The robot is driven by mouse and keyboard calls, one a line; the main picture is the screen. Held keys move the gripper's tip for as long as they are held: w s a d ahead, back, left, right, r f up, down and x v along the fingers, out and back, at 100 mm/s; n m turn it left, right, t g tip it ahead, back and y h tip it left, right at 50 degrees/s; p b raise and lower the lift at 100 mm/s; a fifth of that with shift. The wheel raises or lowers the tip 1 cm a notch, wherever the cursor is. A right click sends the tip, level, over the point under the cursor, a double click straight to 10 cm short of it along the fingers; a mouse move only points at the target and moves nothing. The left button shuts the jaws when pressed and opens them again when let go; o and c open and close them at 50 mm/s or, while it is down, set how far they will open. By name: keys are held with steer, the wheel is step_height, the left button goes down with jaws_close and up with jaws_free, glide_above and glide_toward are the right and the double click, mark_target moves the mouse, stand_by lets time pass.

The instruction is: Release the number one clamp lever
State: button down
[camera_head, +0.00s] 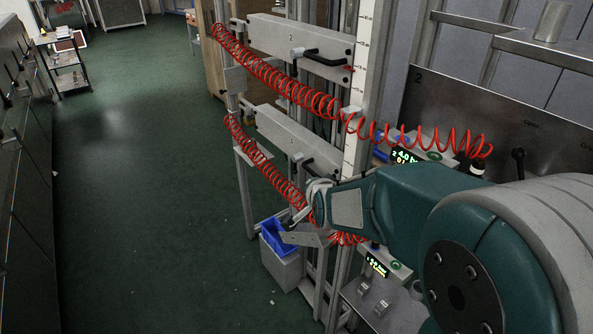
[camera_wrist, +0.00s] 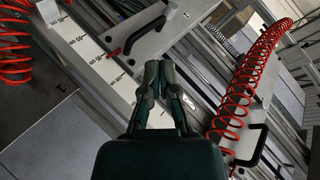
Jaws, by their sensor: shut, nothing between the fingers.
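The number one clamp is a grey plate (camera_head: 288,138) marked 1, the lower of two on the frame in the head view. Its black lever (camera_head: 322,167) lies along the plate's right end, partly hidden by my arm. My gripper (camera_wrist: 162,66) is shut and empty, with a small visible gap to that lever. In the head view my gripper is low beside the frame, its fingers hard to make out.
The upper plate (camera_head: 285,40), marked 2, has its own black lever (camera_head: 323,56). Red coiled hoses (camera_head: 290,88) hang in front of the frame, close to my arm. A scale strip (camera_wrist: 85,55) runs beside the plate. A blue bin (camera_head: 277,240) stands below.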

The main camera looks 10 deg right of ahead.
steer(key=w+d+f+m+t+h, duration=0.2)
steer(key=w+f+m+t, duration=0.3)
steer(key=w+f+m, duration=0.4)
step_height(320, 180, down, 5)
steer(key=shift+d+r+t+h, duration=0.1)
steer(key=shift+d+t+h, duration=0.05)
steer(key=shift+t+h, duration=0.15)
steer(key=shift+w, duration=0.1)
steer(key=w, duration=1.2)
steer(key=shift+w+a, duration=0.15)
steer(key=shift+a, duration=0.05)
steer(key=shift+w+a, duration=0.25)
steer(key=shift+w, duration=0.1)
steer(key=shift+w+f+m, duration=0.1)
steer(key=shift+f+m, duration=0.1)
steer(key=shift+m, duration=0.1)
